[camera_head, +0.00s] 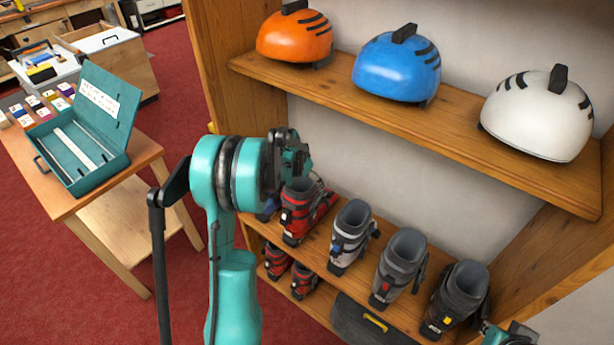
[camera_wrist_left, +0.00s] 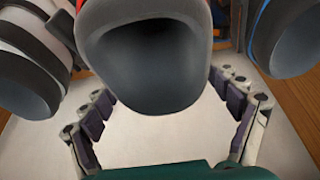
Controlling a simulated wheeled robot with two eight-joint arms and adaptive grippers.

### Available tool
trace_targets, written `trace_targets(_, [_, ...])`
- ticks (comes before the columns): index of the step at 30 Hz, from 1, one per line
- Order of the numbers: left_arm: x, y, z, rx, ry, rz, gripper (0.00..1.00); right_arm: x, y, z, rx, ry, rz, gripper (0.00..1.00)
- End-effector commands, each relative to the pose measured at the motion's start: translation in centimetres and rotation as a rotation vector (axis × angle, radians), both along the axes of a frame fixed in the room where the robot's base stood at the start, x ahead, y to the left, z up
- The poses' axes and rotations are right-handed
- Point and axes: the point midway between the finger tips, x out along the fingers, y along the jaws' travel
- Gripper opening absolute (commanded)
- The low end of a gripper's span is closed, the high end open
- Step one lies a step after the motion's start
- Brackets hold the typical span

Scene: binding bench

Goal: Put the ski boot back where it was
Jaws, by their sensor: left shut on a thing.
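A red and black ski boot (camera_head: 298,212) is on the boot shelf in the head view, partly behind my left gripper (camera_head: 296,158). In the left wrist view the boot's dark open top and red edge (camera_wrist_left: 150,62) fill the middle. The fingers of my left gripper (camera_wrist_left: 163,92) lie on both sides of it, shut on it.
A white-grey boot (camera_head: 351,236) stands close right of the red one, with two darker boots (camera_head: 400,266) (camera_head: 460,297) further right. A blue boot (camera_head: 268,208) is close left. Helmets (camera_head: 397,68) line the upper shelf (camera_head: 440,126). A teal box (camera_head: 88,135) sits on a side table.

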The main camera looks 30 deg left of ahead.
Motion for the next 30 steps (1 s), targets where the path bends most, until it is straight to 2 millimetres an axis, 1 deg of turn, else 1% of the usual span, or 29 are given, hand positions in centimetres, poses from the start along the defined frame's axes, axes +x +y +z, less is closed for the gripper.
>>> trace_targets(1, [0.1,0.0,-0.8,0.0,-0.001,0.0,0.29,0.0,0.0,-0.4,0.0,0.0,0.0,0.0])
trace_targets(3, [0.1,0.0,-1.3,0.0,-0.002,0.0,0.29,0.0,0.0,-0.6,0.0,0.0,0.0,0.0])
trace_targets(10, [0.0,0.0,-1.2,0.0,-0.001,0.0,0.29,0.0,0.0,-0.4,0.0,0.0,0.0,0.0])
trace_targets(14, [0.0,0.0,-1.6,0.0,-0.001,0.0,0.29,0.0,0.0,-0.7,0.0,0.0,0.0,0.0])
trace_targets(15, [0.0,0.0,-1.6,0.0,0.0,0.0,0.97,0.0,0.0,-0.7,0.0,0.0,0.0,0.0])
trace_targets(16, [0.0,0.0,-1.6,0.0,0.0,0.0,1.0,0.0,0.0,-0.7,0.0,0.0,0.0,0.0])
trace_targets(26, [0.0,0.0,-1.5,0.0,0.0,0.0,1.0,0.0,0.0,-0.6,0.0,0.0,0.0,0.0])
trace_targets(29, [-0.1,0.0,-1.0,0.0,0.0,0.0,1.0,0.0,0.0,-0.3,0.0,0.0,0.0,0.0])
trace_targets(30, [-0.3,0.0,-0.5,0.0,0.0,0.0,1.0,0.0,0.0,-0.1,0.0,0.0,0.0,0.0])
